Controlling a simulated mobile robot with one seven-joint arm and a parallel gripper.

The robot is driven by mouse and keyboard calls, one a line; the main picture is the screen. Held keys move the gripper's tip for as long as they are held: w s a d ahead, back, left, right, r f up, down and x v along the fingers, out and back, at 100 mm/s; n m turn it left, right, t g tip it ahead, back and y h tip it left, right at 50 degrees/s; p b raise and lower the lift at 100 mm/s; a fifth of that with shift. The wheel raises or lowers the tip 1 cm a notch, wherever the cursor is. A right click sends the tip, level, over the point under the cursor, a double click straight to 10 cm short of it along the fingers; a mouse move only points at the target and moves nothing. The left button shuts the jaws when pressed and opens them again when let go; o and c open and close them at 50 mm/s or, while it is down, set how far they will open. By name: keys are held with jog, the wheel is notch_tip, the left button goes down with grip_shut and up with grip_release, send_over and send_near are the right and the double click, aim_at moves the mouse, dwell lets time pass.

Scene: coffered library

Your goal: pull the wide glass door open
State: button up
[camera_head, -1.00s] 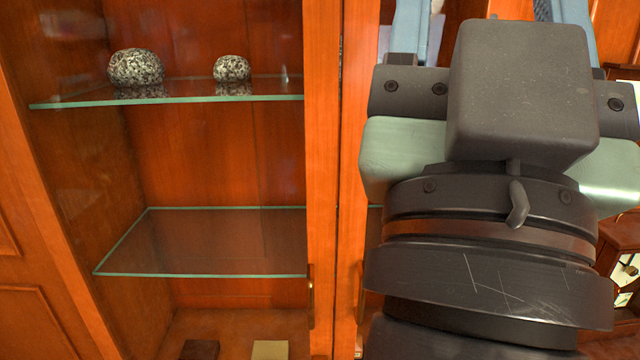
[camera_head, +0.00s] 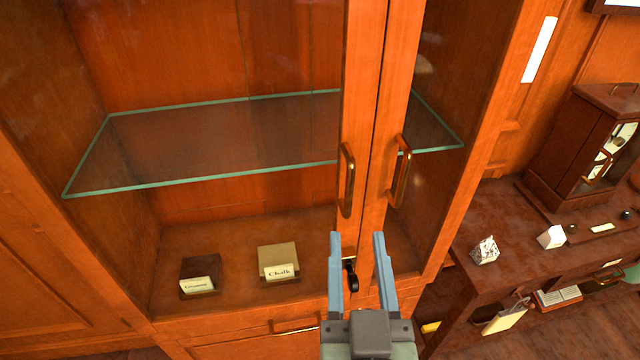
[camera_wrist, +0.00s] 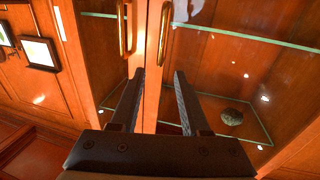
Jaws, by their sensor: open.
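The wide glass door is the left door of a wooden cabinet. Its brass bar handle (camera_head: 346,180) stands upright on the right stile, beside the seam. It appears shut. A second brass handle (camera_head: 400,170) is on the narrower right door. My gripper (camera_head: 357,237) is open and empty, its blue-grey fingers pointing up just below the two handles, in front of the stiles. A small dark fitting (camera_head: 352,276) shows between the fingers. In the wrist view, the open gripper (camera_wrist: 159,73) faces the seam, with both handles (camera_wrist: 163,35) beyond the fingertips, apart from them.
Behind the glass are a glass shelf (camera_head: 215,145) and two labelled blocks, one dark (camera_head: 200,267), one tan (camera_head: 277,255). A drawer handle (camera_head: 295,325) is below. To the right, a counter (camera_head: 480,285) holds small cubes and a wooden case (camera_head: 580,145).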

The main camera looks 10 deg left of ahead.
aim_at(350, 189)
jog(key=w+p, duration=0.1)
jog(key=w, duration=0.6)
jog(key=w+a+f+p, duration=0.1)
jog(key=w, duration=0.3)
jog(key=shift+w+a+p, duration=0.1)
jog(key=shift+w+p, duration=0.05)
jog(key=shift+p, duration=0.15)
jog(key=shift+w+a+f, duration=0.1)
jog(key=shift+w+f, duration=0.05)
jog(key=shift+w, duration=0.45)
jog(key=shift+c, duration=0.2)
grip_shut()
dwell(0.5)
